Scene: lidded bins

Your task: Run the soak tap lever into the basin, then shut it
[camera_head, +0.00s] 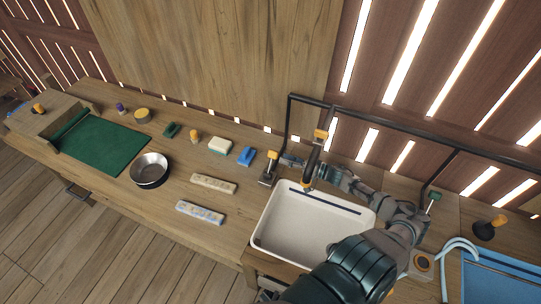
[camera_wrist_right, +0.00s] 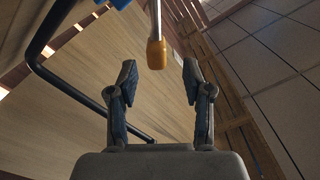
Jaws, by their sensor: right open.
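The white basin (camera_head: 262,233) is set into the bench, with a dark strip along its back inner wall. A dark tap lever (camera_head: 313,158) with orange ends stands at the basin's back edge. My right gripper (camera_head: 308,169) is open around or beside the lever; the head view does not settle which. In the right wrist view, an orange-tipped rod (camera_wrist_right: 157,52) lies between the two spread fingers of my gripper (camera_wrist_right: 159,72), apart from both. No water shows in the basin; my forearm hides its right front part. My left gripper is out of view.
A black pipe (camera_head: 381,124) runs behind the basin. A blue basin (camera_head: 500,280) with a pale hose (camera_head: 445,262) is at the right. A metal bowl (camera_head: 149,169), pale blocks (camera_head: 213,183) and a green mat (camera_head: 100,147) lie leftward.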

